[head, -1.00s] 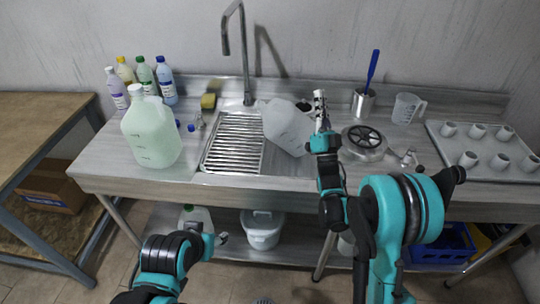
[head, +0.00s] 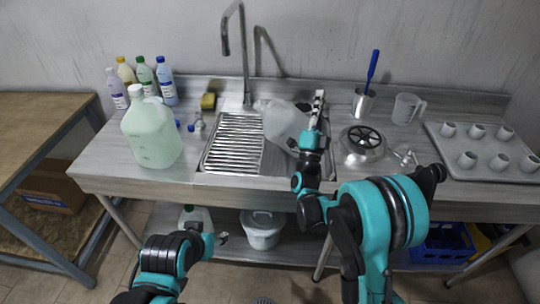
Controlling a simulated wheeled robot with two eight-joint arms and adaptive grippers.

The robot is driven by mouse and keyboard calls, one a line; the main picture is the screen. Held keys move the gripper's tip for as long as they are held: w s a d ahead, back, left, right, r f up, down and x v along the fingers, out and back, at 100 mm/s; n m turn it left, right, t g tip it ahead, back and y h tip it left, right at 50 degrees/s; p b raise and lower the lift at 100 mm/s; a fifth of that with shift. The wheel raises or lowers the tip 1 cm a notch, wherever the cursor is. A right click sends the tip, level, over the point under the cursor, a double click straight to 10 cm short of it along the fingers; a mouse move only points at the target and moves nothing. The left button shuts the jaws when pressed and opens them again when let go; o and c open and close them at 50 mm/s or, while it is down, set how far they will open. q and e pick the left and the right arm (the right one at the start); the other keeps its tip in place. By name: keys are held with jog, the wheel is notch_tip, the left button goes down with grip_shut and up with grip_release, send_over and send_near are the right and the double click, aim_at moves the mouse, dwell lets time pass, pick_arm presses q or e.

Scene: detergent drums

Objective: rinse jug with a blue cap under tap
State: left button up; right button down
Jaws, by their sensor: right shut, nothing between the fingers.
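A translucent whitish jug (head: 281,120) lies tilted in the sink basin (head: 273,160), right of the ribbed drainer. I see no blue cap on it; its right side is partly hidden by my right arm. The tap (head: 246,62) rises behind the sink, its spout end up and left of the jug. I cannot see any water running. My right gripper (head: 317,108) is shut and empty at the jug's right; whether it touches the jug is unclear. My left gripper (head: 221,239) is low in front of the counter, its fingers too small to read.
A pale green jug (head: 153,135) with a white cap stands left, beside small blue pieces (head: 191,127). Several bottles (head: 144,76) and a sponge (head: 208,101) stand behind. Right are a round metal piece (head: 363,143), a brush cup (head: 363,103), a measuring jug (head: 405,108) and a cup tray (head: 485,172).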

jog(key=m+g+h, duration=0.1)
jog(key=m+h, duration=0.1)
jog(key=m, duration=0.1)
jog(key=m+g+h+p, duration=0.1)
jog(key=m+g+h, duration=0.1)
jog(key=m, duration=0.2)
jog(key=shift+g+h, duration=0.3)
jog(key=shift+h, duration=0.1)
jog(key=shift+r+p, duration=0.1)
jog(key=shift+p, duration=0.25)
